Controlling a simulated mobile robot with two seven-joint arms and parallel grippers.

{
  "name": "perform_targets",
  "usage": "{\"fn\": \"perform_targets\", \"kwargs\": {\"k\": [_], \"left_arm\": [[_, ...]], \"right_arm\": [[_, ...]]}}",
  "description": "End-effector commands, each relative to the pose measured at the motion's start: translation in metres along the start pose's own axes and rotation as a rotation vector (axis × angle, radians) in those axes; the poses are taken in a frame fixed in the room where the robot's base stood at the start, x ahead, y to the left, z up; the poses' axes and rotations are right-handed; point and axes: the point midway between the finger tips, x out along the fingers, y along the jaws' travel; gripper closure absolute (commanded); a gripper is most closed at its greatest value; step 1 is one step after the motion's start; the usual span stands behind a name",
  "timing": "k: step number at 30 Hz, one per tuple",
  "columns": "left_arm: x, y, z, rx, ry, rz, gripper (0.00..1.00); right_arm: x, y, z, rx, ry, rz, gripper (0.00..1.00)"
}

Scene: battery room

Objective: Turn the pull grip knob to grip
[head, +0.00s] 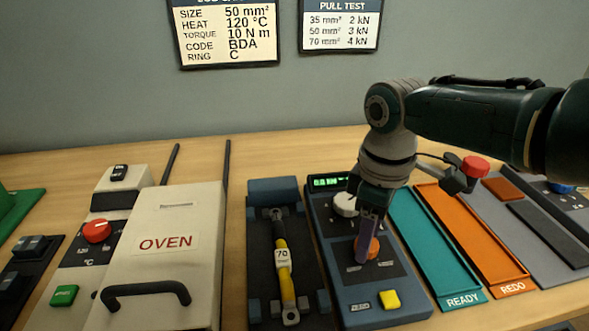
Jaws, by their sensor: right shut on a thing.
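The blue pull tester box (375,312) stands in the middle of the bench, with a lit green display (325,182), a pale knob (345,205) and a yellow button (390,300). The orange grip knob (373,249) sits on its dark panel, above two small labels too blurred to read. My right gripper (366,246) points down and is shut on the orange knob, hiding part of it; its pointer direction cannot be told. My left gripper is not in view.
A yellow cable with a "70" tag (282,258) lies in the dark cradle (262,300) left of the tester. An oven (165,215) stands further left. Teal READY (462,299) and orange REDO (512,287) trays lie right. Wall signs (340,25) hang behind.

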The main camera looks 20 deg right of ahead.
Motion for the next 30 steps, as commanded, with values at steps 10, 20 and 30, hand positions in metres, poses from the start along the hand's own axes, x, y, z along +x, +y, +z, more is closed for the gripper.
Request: {"fn": "perform_targets", "kwargs": {"k": [10, 20, 30], "left_arm": [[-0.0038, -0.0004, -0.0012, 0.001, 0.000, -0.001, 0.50], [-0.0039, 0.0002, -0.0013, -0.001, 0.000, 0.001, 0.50], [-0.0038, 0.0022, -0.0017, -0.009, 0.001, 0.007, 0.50]], "right_arm": [[-0.0016, -0.0007, -0.0011, 0.103, 0.001, -0.002, 1.00], [-0.0014, -0.0005, -0.0010, 0.115, 0.001, -0.003, 1.00], [-0.0010, -0.0004, -0.0007, 0.114, 0.001, -0.002, 0.32]]}}
